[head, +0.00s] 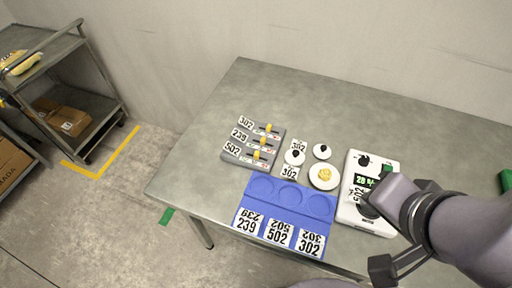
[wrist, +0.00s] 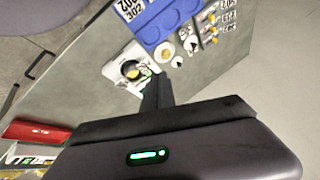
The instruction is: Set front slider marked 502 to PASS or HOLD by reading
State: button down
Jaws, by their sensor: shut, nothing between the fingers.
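The grey slider panel (head: 229,160) lies left of centre on the table, with rows marked 302, 239 and 502. The front row, marked 502, has a yellow knob (head: 256,154) near the middle of its slot. Its PASS and HOLD marks are too small to read. The white scale (head: 381,227) stands at the right, with a green lit display (head: 365,181) that begins like 28; the rest is unclear. A 502 label shows on the scale beside a dark round thing. My gripper (wrist: 152,82) is shut and empty, above the scale and apart from the panel.
A blue tray (head: 258,205) with round recesses and labels 239, 502 and 302 lies at the front edge. A white dish (head: 315,184) with yellow contents and two small white dishes with dark contents sit between panel and scale. The table's back is clear.

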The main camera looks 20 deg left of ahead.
dwell(0.4)
jog(key=c, duration=2)
grip_release()
jog(key=o, duration=0.6)
jog(key=shift+n+g, duration=0.4)
jog(key=shift+g, duration=0.1)
jog(key=w+r, duration=0.1)
jog(key=w+a+r+p, duration=0.2)
jog(key=shift+w+a+r, duration=0.25)
jog(key=shift+w+r, duration=0.05)
jog(key=shift+w, duration=0.1)
jog(key=n+g+h+p, duration=0.2)
jog(key=n+g+p, duration=0.25)
jog(key=p, duration=0.35)
send_over(257, 153)
notch_tip(257, 153, down, 9)
jog(key=shift+m, duration=0.45)
notch_tip(257, 153, down, 18)
jog(key=b, duration=0.5)
jog(key=shift+f+b, duration=0.2)
jog(key=shift+b, duration=0.15)
